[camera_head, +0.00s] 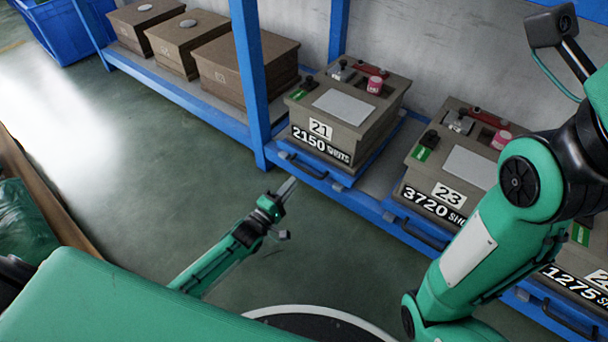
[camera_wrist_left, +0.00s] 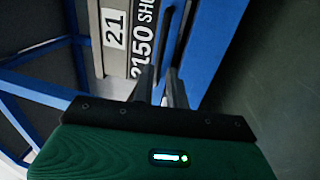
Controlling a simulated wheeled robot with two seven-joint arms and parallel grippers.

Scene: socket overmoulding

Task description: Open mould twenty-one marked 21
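Mould 21 (camera_head: 347,145) is a grey-beige block on the blue rack, with a white "21" label and "2150 SHOTS" on its front. A white sheet, a green tag, a red part and a pink jar sit on its top. A dark bar handle (camera_head: 308,168) is on the blue edge below it. My left gripper (camera_head: 289,187) is just in front of and below that handle, apparently apart from it. In the left wrist view, its two fingers (camera_wrist_left: 163,88) are parted by a narrow gap, pointing towards the mould's front (camera_wrist_left: 122,38). My right gripper is out of view.
Mould 23 (camera_head: 447,195), marked 3720, stands right of mould 21, and another marked 1275 (camera_head: 570,283) is nearer. A blue upright (camera_head: 252,85) stands left of mould 21. Brown boxes (camera_head: 245,68) line the left shelf. The green floor (camera_head: 190,150) before the rack is open.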

